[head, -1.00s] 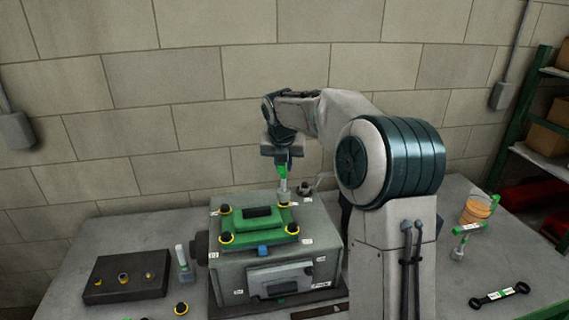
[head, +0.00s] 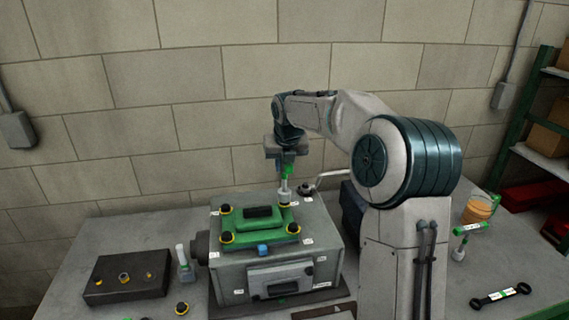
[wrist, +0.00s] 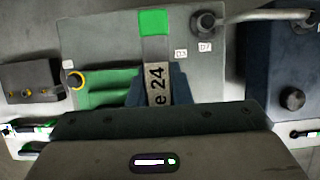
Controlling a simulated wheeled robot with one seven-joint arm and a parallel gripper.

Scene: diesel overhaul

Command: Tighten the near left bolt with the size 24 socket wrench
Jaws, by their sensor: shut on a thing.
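The green cover (head: 262,236) lies on top of the grey engine block (head: 322,235). My gripper (head: 286,160) is shut on the size 24 socket wrench (head: 285,190). In the wrist view the wrench (wrist: 157,85) shows a "24" label and a green end, between my fingers (wrist: 157,98). Its socket end is down at the cover's far right corner, away from the near left bolt. The bolt at that corner is hidden; I cannot tell whether the socket touches it.
A dark block (head: 125,277) with several fittings stands at left. Another upright socket tool (head: 184,262) is beside the engine. A loose bolt (head: 181,309) lies in front. A black wrench (head: 500,296), a green-handled tool (head: 465,235) and an orange container (head: 478,208) are at right.

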